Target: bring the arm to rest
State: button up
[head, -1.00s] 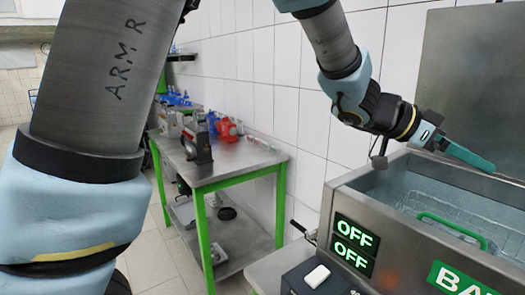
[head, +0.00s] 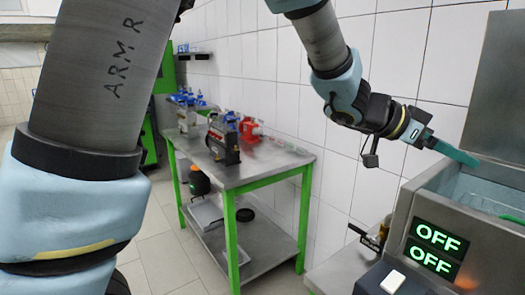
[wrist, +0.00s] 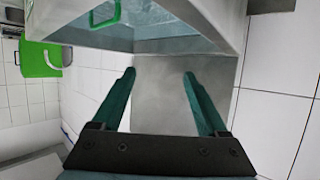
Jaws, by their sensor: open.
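My gripper (head: 455,152) is at the right of the head view, in front of the tiled wall and beside the upper edge of the steel bath. In the wrist view my gripper (wrist: 159,74) has its two teal fingers well apart, with nothing between them. My arm reaches down to it from the top of the head view, and a thick link marked "ARM R" fills the left side.
The steel bath (head: 398,228) has two green "OFF" displays (head: 434,248). A green handle (wrist: 104,14) shows inside it. A green-legged steel table (head: 262,168) holds a grey pump (head: 223,141) and a red pump (head: 250,130). Tiled floor lies before the table.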

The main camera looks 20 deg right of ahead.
jog(key=w+a+f+n+t+y+b, duration=0.1)
jog(key=w+a+f+n+t, duration=0.25)
jog(key=w+a, duration=0.4)
jog(key=w+a+f+n+t+y+b, duration=0.1)
jog(key=w+a+f+n+t, duration=0.2)
jog(key=w, duration=0.7)
jog(key=w+a+f+n+t+y+b, duration=0.1)
jog(key=w+a+f+n+t, duration=0.2)
jog(key=w+a, duration=0.45)
jog(key=w+a+f+n+t+y, duration=0.3)
jog(key=w+a, duration=0.2)
jog(key=a, duration=0.4)
jog(key=s+a+f+n+g+y+b, duration=0.1)
jog(key=a+f+n+g+y+b, duration=0.35)
jog(key=a, duration=1.25)
jog(key=s+a+f+n+g+y, duration=0.1)
jog(key=s+a+f+n, duration=0.3)
jog(key=s+a+f, duration=0.3)
jog(key=s+a, duration=0.4)
jog(key=shift+s+f+y, duration=0.15)
jog(key=shift+f+y, duration=0.2)
jog(key=shift+f, duration=0.05)
jog(key=shift+d, duration=0.1)
